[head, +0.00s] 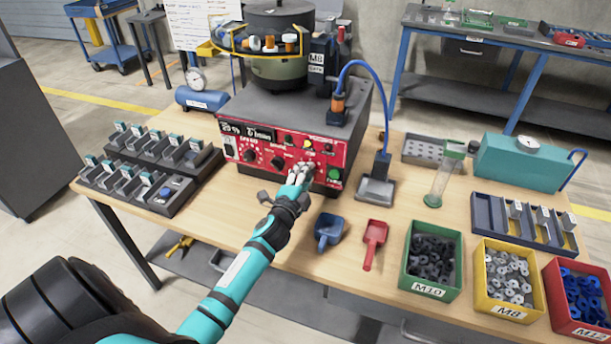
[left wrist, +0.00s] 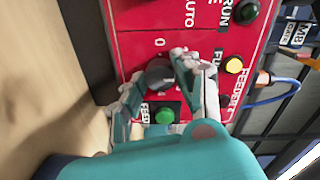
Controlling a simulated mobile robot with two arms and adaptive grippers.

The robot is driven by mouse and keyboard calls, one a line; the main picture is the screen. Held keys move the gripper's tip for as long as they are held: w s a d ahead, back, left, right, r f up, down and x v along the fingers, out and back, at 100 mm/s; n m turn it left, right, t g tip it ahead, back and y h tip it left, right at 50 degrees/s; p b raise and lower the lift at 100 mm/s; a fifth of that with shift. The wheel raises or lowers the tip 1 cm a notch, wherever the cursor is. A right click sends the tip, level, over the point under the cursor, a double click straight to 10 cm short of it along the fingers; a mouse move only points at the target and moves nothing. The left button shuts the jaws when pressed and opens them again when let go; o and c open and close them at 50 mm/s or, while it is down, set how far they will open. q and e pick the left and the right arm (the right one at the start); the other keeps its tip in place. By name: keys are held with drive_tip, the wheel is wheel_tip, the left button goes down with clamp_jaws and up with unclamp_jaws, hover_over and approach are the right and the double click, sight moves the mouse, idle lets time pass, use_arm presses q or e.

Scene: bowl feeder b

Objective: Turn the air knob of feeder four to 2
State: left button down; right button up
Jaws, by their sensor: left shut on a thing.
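The red control panel (head: 262,157) is on the front of the feeder with the dark green bowl (head: 279,68). My left gripper (head: 302,174) is at the panel's lower right, left of the green button (head: 335,173). In the left wrist view my left gripper (left wrist: 162,93) has its fingers on either side of a black knob (left wrist: 158,72) and is shut on it. A white 0 is readable beside this knob. Where its pointer stands I cannot tell. The fingers hide part of the dial. The green button also shows in the left wrist view (left wrist: 165,115). My right gripper is not in view.
Two other black knobs sit left of my gripper on the panel. A yellow lamp (left wrist: 234,65) is close to the fingers. A blue scoop (head: 329,230), a red scoop (head: 374,240) and part bins (head: 432,293) lie to the right. A rack (head: 112,204) stands left.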

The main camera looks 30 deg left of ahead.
use_arm(q)
drive_tip(key=c, duration=1)
unclamp_jaws()
drive_tip(key=shift+o, duration=0.2)
drive_tip(key=v, duration=1.2)
drive_tip(key=shift+s+f, duration=0.1)
